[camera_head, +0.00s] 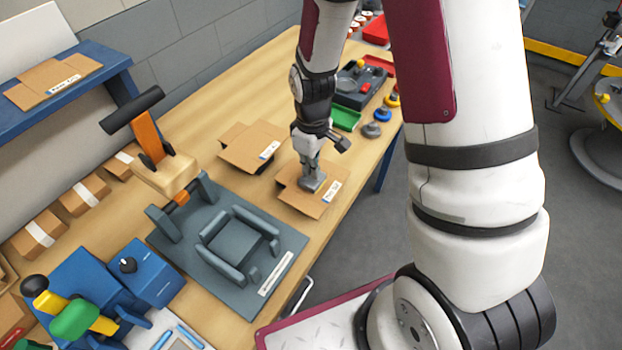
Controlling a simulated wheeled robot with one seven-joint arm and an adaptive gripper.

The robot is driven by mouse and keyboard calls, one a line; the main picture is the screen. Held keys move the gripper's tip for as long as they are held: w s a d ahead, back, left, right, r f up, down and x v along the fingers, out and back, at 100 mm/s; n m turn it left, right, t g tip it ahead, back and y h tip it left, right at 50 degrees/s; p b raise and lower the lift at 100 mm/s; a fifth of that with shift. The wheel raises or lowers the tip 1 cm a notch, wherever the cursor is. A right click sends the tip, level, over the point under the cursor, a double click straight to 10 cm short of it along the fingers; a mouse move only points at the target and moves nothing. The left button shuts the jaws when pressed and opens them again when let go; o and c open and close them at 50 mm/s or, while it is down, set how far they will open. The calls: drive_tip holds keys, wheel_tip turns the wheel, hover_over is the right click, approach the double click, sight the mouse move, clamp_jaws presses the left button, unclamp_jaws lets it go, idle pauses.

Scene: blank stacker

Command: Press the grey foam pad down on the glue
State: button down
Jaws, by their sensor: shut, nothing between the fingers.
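A grey foam pad (314,184) lies on a flat brown cardboard blank (297,199) near the table's right edge. My gripper (309,176) is shut, with nothing between its fingers, and points down at the pad. Its fingertips are at or just above the pad's top; I cannot tell whether they touch. Any glue under the pad is hidden. A white label (332,191) shows on the blank's right side.
Another cardboard blank (250,147) lies behind, to the left. A dark grey fixture (235,245) with raised walls and an orange-handled press (148,137) stand left. Blue machine (150,272) is front left. Coloured trays and knobs (346,117) sit farther back.

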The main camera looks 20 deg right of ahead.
drive_tip(key=shift+f, duration=0.6)
idle(2.3)
wheel_tip(320, 180, up, 8)
drive_tip(key=p, duration=0.3)
idle(1.1)
idle(0.4)
drive_tip(key=s+r+m+t+b, duration=0.1)
drive_tip(key=s+r+m+t, duration=0.3)
drive_tip(key=r, duration=1.4)
drive_tip(key=s+r+m+t+b, duration=0.1)
drive_tip(key=s+r+m, duration=0.2)
drive_tip(key=s+r, duration=0.4)
drive_tip(key=shift+s+r+t+b, duration=0.2)
drive_tip(key=shift+s+t+b, duration=0.1)
drive_tip(key=shift+s, duration=3.2)
